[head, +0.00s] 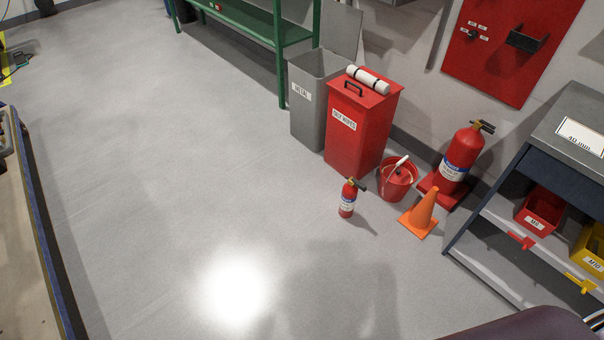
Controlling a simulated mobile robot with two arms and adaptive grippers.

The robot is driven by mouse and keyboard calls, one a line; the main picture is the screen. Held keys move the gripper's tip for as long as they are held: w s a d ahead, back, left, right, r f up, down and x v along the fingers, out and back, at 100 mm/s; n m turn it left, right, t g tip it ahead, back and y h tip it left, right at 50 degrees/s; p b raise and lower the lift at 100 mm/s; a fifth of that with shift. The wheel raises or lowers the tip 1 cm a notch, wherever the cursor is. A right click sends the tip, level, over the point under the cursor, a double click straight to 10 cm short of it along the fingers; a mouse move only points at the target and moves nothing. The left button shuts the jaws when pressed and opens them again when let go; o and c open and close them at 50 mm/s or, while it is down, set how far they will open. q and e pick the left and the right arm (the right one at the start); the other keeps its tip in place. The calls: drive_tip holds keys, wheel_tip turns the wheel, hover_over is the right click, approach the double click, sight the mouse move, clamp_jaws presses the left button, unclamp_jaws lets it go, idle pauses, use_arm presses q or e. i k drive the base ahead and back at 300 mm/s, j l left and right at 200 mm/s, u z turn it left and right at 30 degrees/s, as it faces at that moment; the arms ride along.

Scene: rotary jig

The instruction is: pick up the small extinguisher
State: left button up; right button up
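The small extinguisher (347,200) stands upright on the grey floor, right of the middle of the head view. It is red with a white and blue label and a dark valve with a brass-coloured part on top. Nothing covers it, and bare floor lies in front of it and to its left. Neither of my grippers shows in the head view.
Behind it stand a red lidded bin (358,130) and a grey metal bin (308,115). A red bucket (398,182), an orange cone (421,216) and a large extinguisher (461,155) are to its right. A shelf unit (500,222) stands farther right. Floor (170,180) at left is clear.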

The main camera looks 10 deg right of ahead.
sight(350, 189)
drive_tip(key=i+j+z, duration=0.2)
drive_tip(key=i, duration=0.25)
drive_tip(key=i+j+z, duration=0.15)
drive_tip(key=i, duration=0.25)
drive_tip(key=i+j+z, duration=0.2)
drive_tip(key=i, duration=0.25)
